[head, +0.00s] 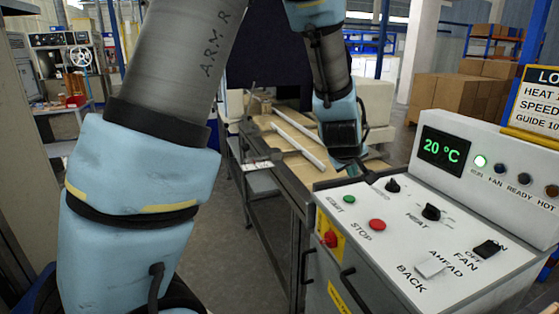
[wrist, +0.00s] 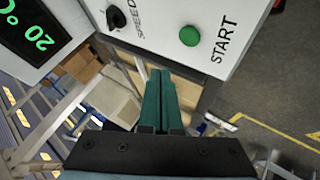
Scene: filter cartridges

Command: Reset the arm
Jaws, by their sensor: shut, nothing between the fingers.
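My gripper (wrist: 160,78) shows in the wrist view as two green fingers side by side, shut with nothing between them. They lie just off the edge of the control panel (wrist: 160,25), near the green START button (wrist: 190,36) and the SPEED knob (wrist: 116,18). In the head view my arm reaches forward and down to the left of the panel (head: 470,195). The gripper (head: 354,166) is low beside the panel's far left corner, its fingertips hard to make out. I cannot tell whether it touches the panel.
The display (head: 443,151) reads 20 °C and a lamp (head: 480,161) beside it glows. The panel also has a red STOP button (head: 377,225), a HEAT knob (head: 431,212) and a FAN switch (head: 486,249). A work table (head: 270,150) with pale bars stands behind; cardboard boxes (head: 455,95) are at the back right.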

